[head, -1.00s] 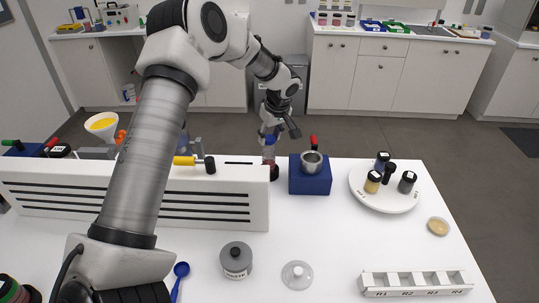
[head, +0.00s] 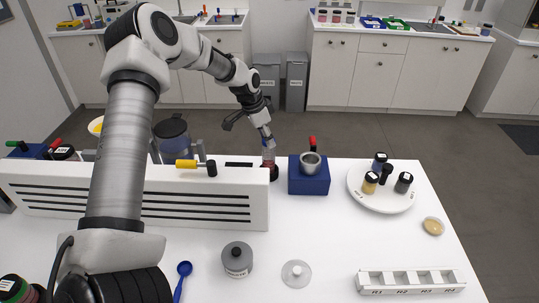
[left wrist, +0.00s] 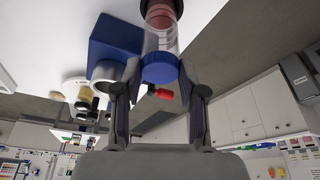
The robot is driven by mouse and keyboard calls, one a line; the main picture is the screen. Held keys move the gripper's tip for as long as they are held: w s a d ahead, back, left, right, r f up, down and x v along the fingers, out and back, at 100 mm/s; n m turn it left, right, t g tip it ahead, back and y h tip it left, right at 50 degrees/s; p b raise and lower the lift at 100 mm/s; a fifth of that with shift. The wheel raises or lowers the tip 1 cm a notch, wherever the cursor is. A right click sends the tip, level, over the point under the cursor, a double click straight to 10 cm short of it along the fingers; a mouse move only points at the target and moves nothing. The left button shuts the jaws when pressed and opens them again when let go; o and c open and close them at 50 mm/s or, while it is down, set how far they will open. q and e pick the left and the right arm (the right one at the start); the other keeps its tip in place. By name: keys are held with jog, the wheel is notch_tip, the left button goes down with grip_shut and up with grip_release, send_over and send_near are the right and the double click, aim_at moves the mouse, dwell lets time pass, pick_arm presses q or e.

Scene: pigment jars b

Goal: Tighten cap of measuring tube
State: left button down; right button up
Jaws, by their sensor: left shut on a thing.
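The measuring tube (head: 268,158) stands upright behind the right end of the white slotted panel, with red contents low inside and a dark foot. In the left wrist view the clear tube (left wrist: 161,38) ends in a blue cap (left wrist: 160,69) on its mouth. My left gripper (head: 265,138) is at the tube's top and hides most of the cap in the head view. In the left wrist view its fingers (left wrist: 162,84) are on both sides of the cap, shut on it. I cannot tell how tight the cap is. My right gripper is not in view.
A blue block (head: 309,178) with a metal cup stands close right of the tube. The white slotted panel (head: 130,195) is in front and left.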

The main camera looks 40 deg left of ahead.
pick_arm(q)
jog(key=shift+f+m, duration=0.25)
jog(key=shift+m, duration=0.25)
jog(key=shift+r+m, duration=0.25)
jog(key=shift+m, duration=0.05)
jog(key=c, duration=0.6)
grip_release()
jog(key=v, duration=1.2)
jog(key=shift+a, duration=0.3)
